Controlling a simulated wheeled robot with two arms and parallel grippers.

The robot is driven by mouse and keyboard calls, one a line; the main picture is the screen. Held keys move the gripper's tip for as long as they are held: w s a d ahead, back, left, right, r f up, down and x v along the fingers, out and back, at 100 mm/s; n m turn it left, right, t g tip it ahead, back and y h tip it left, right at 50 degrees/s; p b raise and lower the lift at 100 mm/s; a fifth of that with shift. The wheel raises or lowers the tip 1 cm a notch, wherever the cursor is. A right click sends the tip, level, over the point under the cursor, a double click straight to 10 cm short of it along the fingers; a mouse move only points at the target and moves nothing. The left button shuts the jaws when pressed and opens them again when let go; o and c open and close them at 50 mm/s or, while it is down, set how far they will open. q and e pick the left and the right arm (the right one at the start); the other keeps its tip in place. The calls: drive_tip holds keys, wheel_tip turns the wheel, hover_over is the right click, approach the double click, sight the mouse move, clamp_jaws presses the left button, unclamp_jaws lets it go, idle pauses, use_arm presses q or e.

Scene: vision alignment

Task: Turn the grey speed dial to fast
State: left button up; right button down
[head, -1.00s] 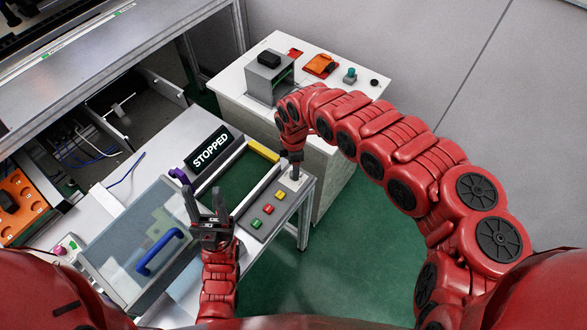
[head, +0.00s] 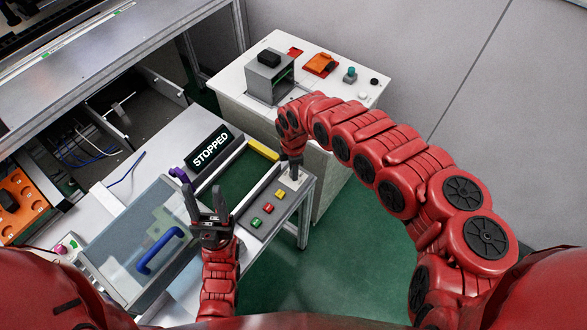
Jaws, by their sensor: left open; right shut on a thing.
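The grey speed dial sits at the far right end of the grey control panel (head: 243,229), on a pale plate (head: 292,184); my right gripper (head: 294,174) covers most of it. My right gripper points down and is shut on the dial. The dial's pointer and markings are hidden or too small to read. My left gripper (head: 207,204) is open and empty, with its fingers pointing up the picture, left of the panel's near end. A display (head: 211,149) behind the panel reads STOPPED.
Green (head: 256,223), red (head: 268,208) and yellow (head: 280,194) buttons line the panel beside the dial. A clear cover with a blue handle (head: 159,251) lies left of my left gripper. A white side table (head: 330,92) holding several items stands behind my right arm.

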drive_tip(key=shift+m, duration=0.4)
drive_tip(key=m, duration=0.5)
drive_tip(key=shift+m, duration=0.3)
drive_tip(key=m+b, duration=0.1)
drive_tip(key=m, duration=0.2)
drive_tip(key=shift+m, duration=1.3)
drive_tip(key=c, duration=0.6)
unclamp_jaws()
drive_tip(key=shift+r, duration=0.1)
